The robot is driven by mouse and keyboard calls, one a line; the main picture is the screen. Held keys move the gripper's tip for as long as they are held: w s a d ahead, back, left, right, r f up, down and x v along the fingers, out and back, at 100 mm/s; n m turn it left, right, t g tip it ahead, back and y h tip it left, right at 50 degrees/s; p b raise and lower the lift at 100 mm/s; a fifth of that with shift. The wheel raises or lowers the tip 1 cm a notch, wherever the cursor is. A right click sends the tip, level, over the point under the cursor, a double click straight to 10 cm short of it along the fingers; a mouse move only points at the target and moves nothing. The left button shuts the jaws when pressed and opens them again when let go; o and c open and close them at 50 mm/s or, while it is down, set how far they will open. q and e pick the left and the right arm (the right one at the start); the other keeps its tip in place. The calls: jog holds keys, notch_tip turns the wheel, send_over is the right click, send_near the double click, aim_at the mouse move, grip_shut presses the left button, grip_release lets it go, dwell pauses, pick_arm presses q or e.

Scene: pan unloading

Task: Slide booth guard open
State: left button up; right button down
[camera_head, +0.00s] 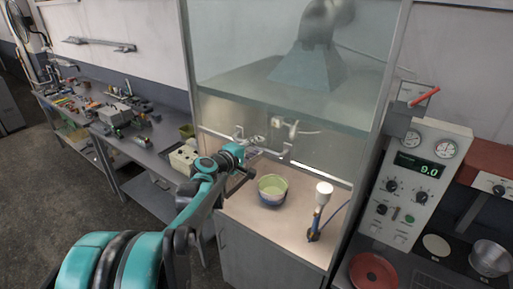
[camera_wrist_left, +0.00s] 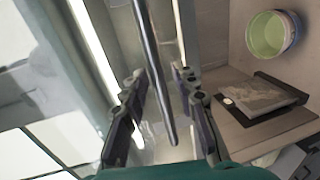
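The booth guard (camera_head: 290,100) is a clear pane in a pale metal frame at the front of the booth. A thin metal handle bar (camera_head: 262,150) runs along its lower part in the head view. My left gripper (camera_head: 243,168) is at the left part of this bar. In the left wrist view, the gripper (camera_wrist_left: 165,122) is open, with one dark finger on each side of a grey metal rod (camera_wrist_left: 152,70), which looks like the handle bar. I see a gap between the rod and each finger. My right gripper is not in view.
Inside the booth are a green-lined bowl (camera_head: 272,188) and a stand with a white top (camera_head: 322,195). A dark-edged plate (camera_wrist_left: 265,98) lies near the bowl. A control panel (camera_head: 415,185) stands right of the booth. A cluttered workbench (camera_head: 150,135) is on the left.

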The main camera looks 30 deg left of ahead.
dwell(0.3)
pick_arm(q)
jog(key=v, duration=1.2)
jog(key=s+d+f+m+g+h+b, duration=0.1)
jog(key=s+d+f+m+g+b, duration=0.2)
jog(key=d+f, duration=0.35)
jog(key=s+d+f+m+g+b, duration=0.1)
jog(key=d+f+m+b, duration=0.2)
jog(key=d+f+b, duration=0.4)
jog(key=s+d+f+m+g+h+b, duration=0.1)
jog(key=s+d+f+m+g+b, duration=0.15)
jog(key=d+f, duration=0.45)
jog(key=s+d+f+m+g+y+b, duration=0.1)
jog(key=s+f+m+b, duration=0.3)
jog(key=f, duration=0.5)
jog(key=s+f+m+g+y+b, duration=0.1)
jog(key=s+f+m+b, duration=0.3)
jog(key=f, duration=0.6)
jog(key=shift+s+d+m+y+b, duration=0.45)
jog(key=shift+s+b, duration=0.35)
jog(key=shift+s, duration=0.45)
